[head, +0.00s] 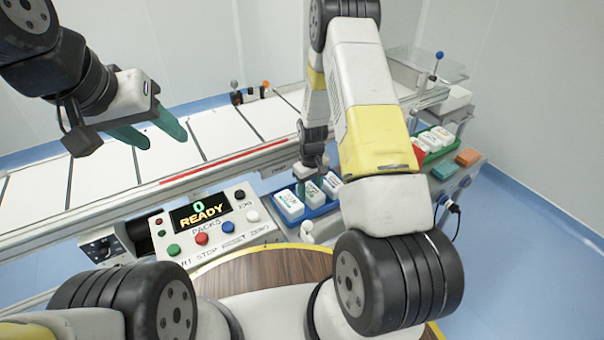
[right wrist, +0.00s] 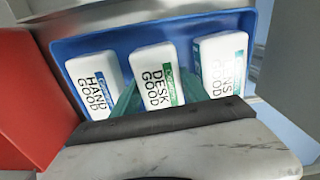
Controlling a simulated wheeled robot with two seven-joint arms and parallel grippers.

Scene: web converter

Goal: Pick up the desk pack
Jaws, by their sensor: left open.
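The desk pack (right wrist: 158,76) is a white block with black "DESK GOOD" lettering and a green label. It stands in the middle of a blue tray (right wrist: 70,52) in the right wrist view; the head view shows it too (head: 314,194). My right gripper (right wrist: 158,90) has its green fingers along both sides of the pack, seemingly against it. The pack is still among its neighbours in the tray. My left gripper (head: 152,132) is open and empty, above the white conveyor at the left of the head view.
A hand pack (right wrist: 94,82) stands left of the desk pack and a lens-type pack (right wrist: 222,65) stands right of it, both close. A control panel (head: 203,226) reading "0 READY" stands left of the tray. A white conveyor (head: 100,172) runs behind.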

